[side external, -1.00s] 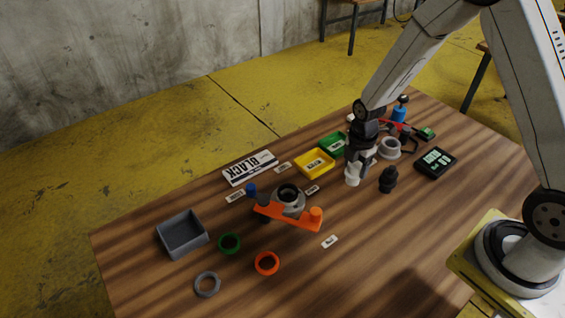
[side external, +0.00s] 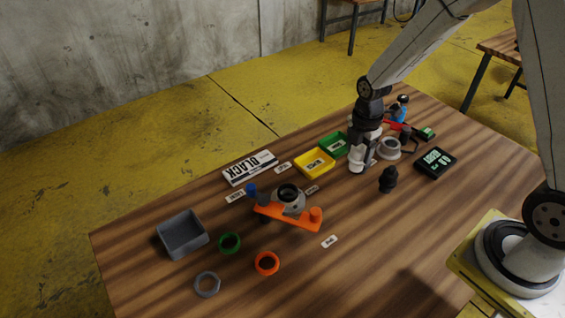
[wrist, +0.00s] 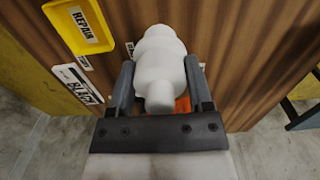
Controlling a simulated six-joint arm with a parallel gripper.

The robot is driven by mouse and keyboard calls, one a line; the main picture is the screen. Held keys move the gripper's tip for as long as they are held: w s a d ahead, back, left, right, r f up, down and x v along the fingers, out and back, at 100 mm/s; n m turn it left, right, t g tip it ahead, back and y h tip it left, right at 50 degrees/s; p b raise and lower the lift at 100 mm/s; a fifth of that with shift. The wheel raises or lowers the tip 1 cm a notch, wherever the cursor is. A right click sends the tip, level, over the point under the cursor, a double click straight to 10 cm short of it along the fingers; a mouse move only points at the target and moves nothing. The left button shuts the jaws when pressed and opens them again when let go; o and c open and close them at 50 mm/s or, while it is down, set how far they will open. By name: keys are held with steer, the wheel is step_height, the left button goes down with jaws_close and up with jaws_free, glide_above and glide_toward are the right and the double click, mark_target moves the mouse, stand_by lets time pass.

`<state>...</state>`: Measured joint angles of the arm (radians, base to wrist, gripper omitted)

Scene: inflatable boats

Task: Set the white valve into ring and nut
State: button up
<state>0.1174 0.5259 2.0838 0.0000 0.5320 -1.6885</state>
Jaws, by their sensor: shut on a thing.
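The white valve (wrist: 160,62) is between the two fingers of my gripper (wrist: 160,85) in the wrist view. The fingers are shut on its sides. In the side view my gripper (side external: 361,168) is over the back right of the table, and the valve is mostly hidden there by the fingers. A grey hexagonal nut (side external: 196,287) lies flat at the front left. An orange ring (side external: 258,267) and a green ring (side external: 220,243) lie near it. A grey round part (side external: 297,204) with a dark opening sits in an orange-armed fixture (side external: 272,212) at mid-table.
A grey bin (side external: 163,244) stands at the left. Yellow (side external: 302,166) and green (side external: 327,143) trays stand behind the fixture. A black fitting (side external: 388,180) stands close right of my gripper, and a black display (side external: 435,162) lies farther right. The front right table is clear.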

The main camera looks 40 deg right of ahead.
steer(key=shift+w+a+r, duration=0.15)
steer(key=shift+w+a, duration=0.15)
steer(key=shift+a, duration=0.1)
steer(key=w+a+r, duration=0.2)
steer(key=w+a, duration=0.1)
steer(key=a, duration=0.5)
steer(key=w+a+r, duration=0.2)
steer(key=w+a, duration=0.1)
steer(key=a, duration=0.4)
steer(key=shift+w+a+r, duration=0.25)
steer(key=shift+a+r, duration=0.1)
steer(key=shift+a, duration=0.05)
steer(key=shift+f, duration=0.15)
steer(key=shift+f, duration=5.2)
steer(key=shift+f, duration=0.55)
